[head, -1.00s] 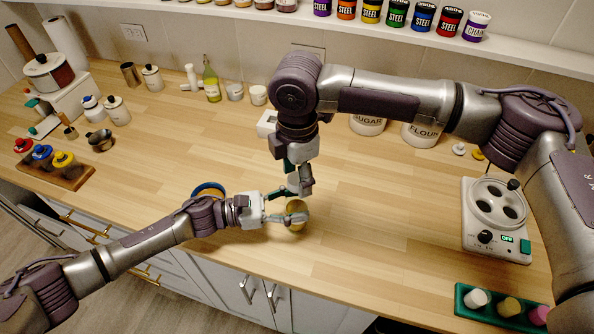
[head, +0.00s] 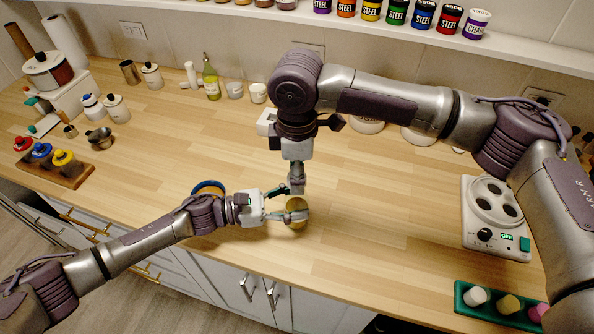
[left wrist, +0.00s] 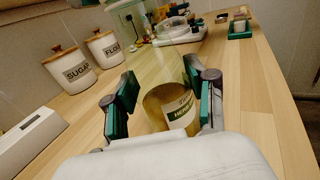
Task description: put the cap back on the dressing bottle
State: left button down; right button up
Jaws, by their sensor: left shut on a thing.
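The dressing bottle (head: 298,216) is a clear yellowish cylinder near the counter's front edge. My left gripper (head: 286,213) is shut on the bottle from the left side. My right gripper (head: 298,188) points down just above and behind the bottle in the head view. Its fingers are seen edge-on, so its opening is unclear. I cannot make out the cap, nor whether the right fingers hold it.
A blue-rimmed round thing (head: 208,187) is partly hidden behind my left arm. A white cooker-like appliance (head: 491,218) and a green tray (head: 500,306) stand at the right. Sugar (left wrist: 70,71) and flour (left wrist: 104,46) canisters stand at the back. The middle counter is mostly clear.

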jog(key=shift+o, duration=0.7)
notch_tip(320, 180, up, 12)
pick_arm(q)
jog(key=shift+c, duration=1.4)
grip_release()
